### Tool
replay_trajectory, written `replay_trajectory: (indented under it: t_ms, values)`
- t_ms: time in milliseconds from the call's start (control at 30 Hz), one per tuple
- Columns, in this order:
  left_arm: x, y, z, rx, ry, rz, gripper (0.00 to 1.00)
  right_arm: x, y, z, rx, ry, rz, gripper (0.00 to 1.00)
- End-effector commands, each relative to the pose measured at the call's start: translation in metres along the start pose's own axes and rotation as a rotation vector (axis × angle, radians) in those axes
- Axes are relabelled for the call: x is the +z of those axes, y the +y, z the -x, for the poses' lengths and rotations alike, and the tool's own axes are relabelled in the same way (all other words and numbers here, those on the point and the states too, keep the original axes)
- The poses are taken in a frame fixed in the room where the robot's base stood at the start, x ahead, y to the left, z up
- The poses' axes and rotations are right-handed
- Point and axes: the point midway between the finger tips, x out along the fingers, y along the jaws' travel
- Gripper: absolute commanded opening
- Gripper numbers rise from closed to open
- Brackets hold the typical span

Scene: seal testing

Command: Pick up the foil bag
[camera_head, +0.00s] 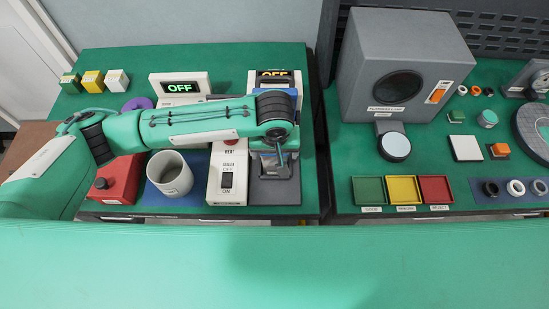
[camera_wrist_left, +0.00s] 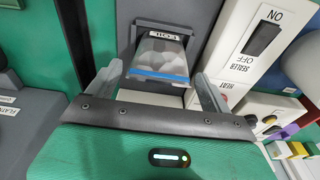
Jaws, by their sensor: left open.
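My left gripper (camera_wrist_left: 158,84) is open, with one finger to each side of the bag's near end. I cannot tell whether the fingers touch it. In the head view my left gripper (camera_head: 279,148) hangs over the holder and hides most of the bag. My right gripper is not in view.
A white switch box (camera_head: 227,175) stands close left of the holder. A white cup (camera_head: 170,175) and red box (camera_head: 118,180) are further left. Displays (camera_head: 180,87) stand behind. On the right table are a grey tester (camera_head: 404,65) and coloured trays (camera_head: 403,190).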

Motion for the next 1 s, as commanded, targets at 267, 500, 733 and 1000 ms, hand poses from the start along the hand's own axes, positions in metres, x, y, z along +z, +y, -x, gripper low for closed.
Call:
replay_trajectory:
  t_ms: [267, 500, 733, 1000]
  values:
    - [-0.002, 0.0, -0.034, -0.002, 0.0, 0.0, 0.84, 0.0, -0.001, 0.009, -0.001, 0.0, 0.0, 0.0]
    - [-0.001, 0.0, -0.036, 0.0, 0.0, 0.0, 0.84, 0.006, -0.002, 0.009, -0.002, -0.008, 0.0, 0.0]
    - [-0.001, 0.0, -0.036, 0.0, 0.0, 0.0, 0.39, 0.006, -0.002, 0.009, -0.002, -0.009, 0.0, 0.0]
    - [-0.002, 0.0, -0.035, 0.0, 0.001, 0.0, 0.35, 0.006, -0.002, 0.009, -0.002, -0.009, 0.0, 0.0]
